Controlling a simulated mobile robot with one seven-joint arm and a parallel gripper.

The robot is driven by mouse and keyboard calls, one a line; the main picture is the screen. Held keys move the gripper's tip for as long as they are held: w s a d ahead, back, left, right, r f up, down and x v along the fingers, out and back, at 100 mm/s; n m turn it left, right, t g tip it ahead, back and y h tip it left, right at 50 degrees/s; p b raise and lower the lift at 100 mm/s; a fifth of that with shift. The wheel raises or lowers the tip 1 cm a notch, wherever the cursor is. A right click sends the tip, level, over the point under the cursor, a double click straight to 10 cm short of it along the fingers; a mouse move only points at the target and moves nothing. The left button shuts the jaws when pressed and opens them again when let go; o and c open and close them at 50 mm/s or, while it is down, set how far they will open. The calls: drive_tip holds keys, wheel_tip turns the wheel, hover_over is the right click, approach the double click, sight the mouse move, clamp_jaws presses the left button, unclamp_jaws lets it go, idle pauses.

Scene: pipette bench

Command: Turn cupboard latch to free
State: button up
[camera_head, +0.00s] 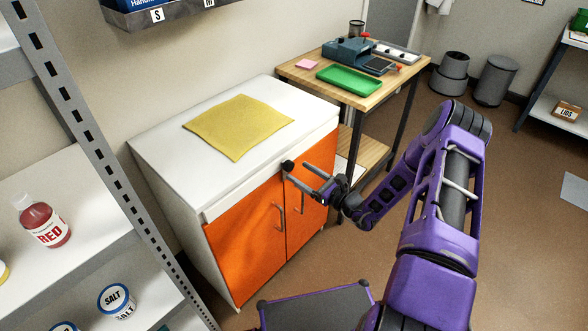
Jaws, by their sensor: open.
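The cupboard (246,236) is white with two orange doors and stands against the wall in the middle of the view. Each door has a grey bar handle; the left door's handle (279,221) is in clear view. A small dark knob (288,166), which looks like the latch, sits near the top of the doors, close to where they meet. My gripper (297,170) reaches in from the right. Its two grey fingers are apart, with their tips close to the knob. I cannot tell whether they touch it or which way the latch is turned.
A yellow cloth (237,126) lies on the cupboard top. A wooden table (311,75) with a green tray (349,80) stands just behind. A metal shelf rack (88,140) is at the left. Brown floor (500,190) is clear at the right.

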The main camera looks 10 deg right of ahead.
sight(291, 167)
drive_tip(key=shift+x, duration=1.8)
clamp_jaws()
